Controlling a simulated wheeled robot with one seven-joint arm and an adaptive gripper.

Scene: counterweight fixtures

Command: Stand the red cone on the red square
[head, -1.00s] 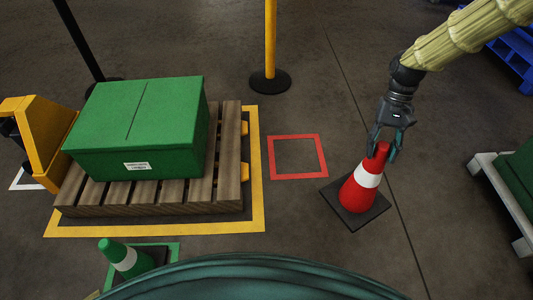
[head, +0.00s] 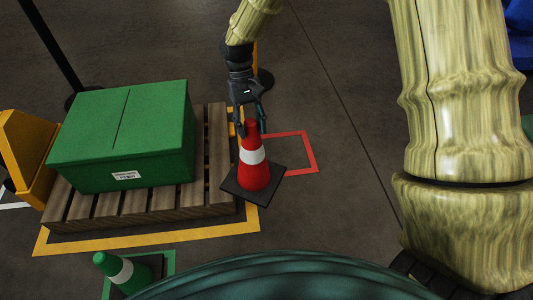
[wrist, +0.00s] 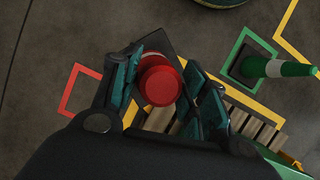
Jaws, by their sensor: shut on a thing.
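The red cone (head: 253,173), with a white band and a square dark base, is upright in the head view. My gripper (head: 251,121) is shut on its tip from above. The red square (head: 311,151) is an outline on the floor; the cone's base covers part of its left side in the head view. In the wrist view the cone's red top (wrist: 160,84) is between the fingers (wrist: 164,68), and the red square (wrist: 68,96) shows apart, left of the cone. The base looks raised off the floor, but its height is hard to tell.
A wooden pallet (head: 218,150) with a green box (head: 120,135) stands left of the cone, inside a yellow outline (head: 150,238). A green cone (head: 122,270) stands at the lower left in a green outline. Floor right of the red square is clear.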

